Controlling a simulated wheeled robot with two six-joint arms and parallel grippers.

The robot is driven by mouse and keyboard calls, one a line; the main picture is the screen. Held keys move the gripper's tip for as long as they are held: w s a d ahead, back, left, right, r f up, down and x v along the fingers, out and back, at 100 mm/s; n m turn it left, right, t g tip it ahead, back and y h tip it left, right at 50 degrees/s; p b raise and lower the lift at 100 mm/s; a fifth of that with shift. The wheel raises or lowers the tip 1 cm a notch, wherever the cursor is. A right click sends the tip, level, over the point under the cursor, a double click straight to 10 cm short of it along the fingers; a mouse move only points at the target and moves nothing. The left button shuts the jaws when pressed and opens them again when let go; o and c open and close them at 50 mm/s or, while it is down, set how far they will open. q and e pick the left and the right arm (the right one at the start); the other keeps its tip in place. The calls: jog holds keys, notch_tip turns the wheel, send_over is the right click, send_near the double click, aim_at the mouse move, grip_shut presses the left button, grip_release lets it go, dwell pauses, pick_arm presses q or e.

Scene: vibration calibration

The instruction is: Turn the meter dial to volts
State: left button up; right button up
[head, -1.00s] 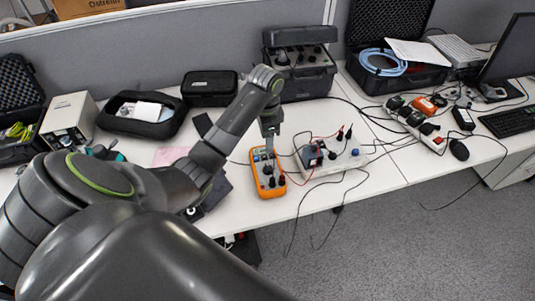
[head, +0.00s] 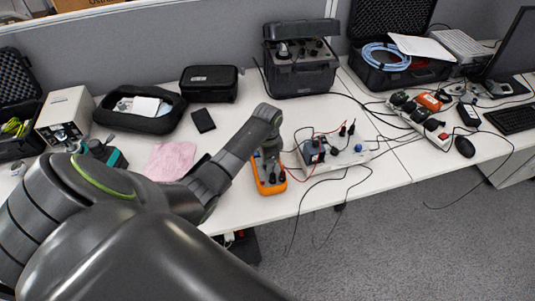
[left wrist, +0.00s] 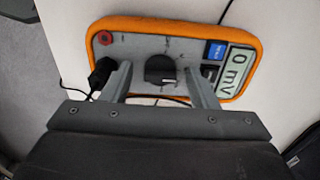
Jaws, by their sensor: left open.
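The orange multimeter (head: 272,186) lies on the white bench, partly covered by my left wrist in the head view. The left wrist view shows its orange rim (left wrist: 170,22), its grey face and a display (left wrist: 236,68) that seems to read 0 mV. The black round dial (left wrist: 160,68) has a light pointer mark near its lower edge. My left gripper (left wrist: 157,72) is open, with one finger on each side of the dial; I cannot tell whether either touches it. A black plug (left wrist: 102,72) sits in the meter beside the left finger. My right gripper is out of view.
Right of the meter stands a white box with plugs (head: 336,153) and red and black leads. Some leads hang over the bench's front edge. A pink cloth (head: 170,160) and a small black item (head: 203,121) lie to the left. A dark case (head: 300,75) stands behind.

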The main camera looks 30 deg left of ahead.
pick_arm(q)
jog(key=shift+c, duration=0.3)
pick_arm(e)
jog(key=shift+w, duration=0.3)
pick_arm(q)
jog(key=c, duration=0.9)
jog(key=shift+r+n+p, duration=0.1)
jog(key=shift+n+p, duration=0.3)
jog(key=shift+p, duration=0.2)
jog(key=n+p, duration=0.2)
jog(key=p, duration=0.1)
jog(key=shift+r+n, duration=0.15)
jog(key=shift+n, duration=0.25)
jog(key=shift+n+p, duration=1.1)
jog(key=shift+p, duration=0.05)
jog(key=shift+f+n+p, duration=0.2)
jog(key=shift+n+p, duration=0.45)
jog(key=shift+n, duration=0.35)
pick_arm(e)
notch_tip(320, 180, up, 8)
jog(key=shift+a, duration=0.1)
pick_arm(q)
jog(key=o, duration=1)
jog(key=shift+f, duration=0.1)
jog(key=shift+c, duration=0.2)
